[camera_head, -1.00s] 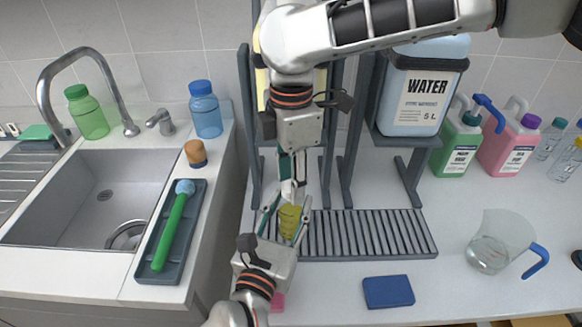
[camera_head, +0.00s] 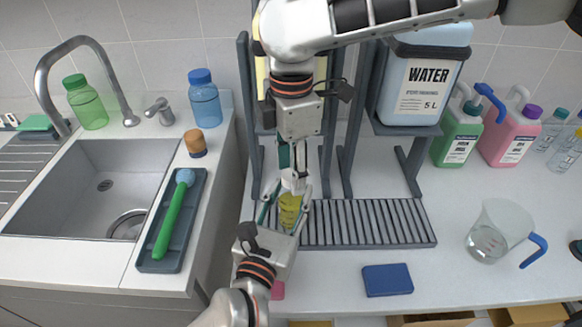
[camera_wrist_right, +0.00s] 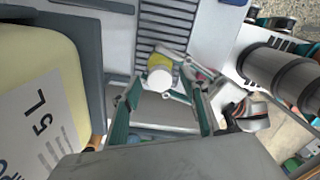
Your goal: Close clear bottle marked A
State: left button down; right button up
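A small yellow bottle (camera_head: 289,211) stands upright above the dark slatted rack. My left gripper (camera_head: 286,208) comes from below with its fingers on both sides of the bottle, apparently shut on it. My right gripper (camera_head: 294,184) points down just above it. In the right wrist view, a round white top (camera_wrist_right: 160,76) shows on the yellow bottle, between my right gripper's spread fingers (camera_wrist_right: 164,92), with room at the sides. I cannot tell if the white top is a separate cap. Clear bottles (camera_head: 567,150) stand at the far right; no letter A is readable.
The slatted rack (camera_head: 370,222) lies behind a blue sponge (camera_head: 387,280). A beaker with a blue handle (camera_head: 492,237) stands at right. A large water container (camera_head: 420,85) sits on a stand behind. A sink (camera_head: 110,190) and brush tray (camera_head: 172,222) are at left.

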jog(key=shift+r, duration=0.15)
notch_tip(320, 180, up, 12)
dwell(0.6)
pick_arm(q)
jog(key=c, duration=1.3)
grip_release()
jog(key=shift+o, duration=0.2)
jog(key=shift+s, duration=0.1)
jog(key=v, duration=1.2)
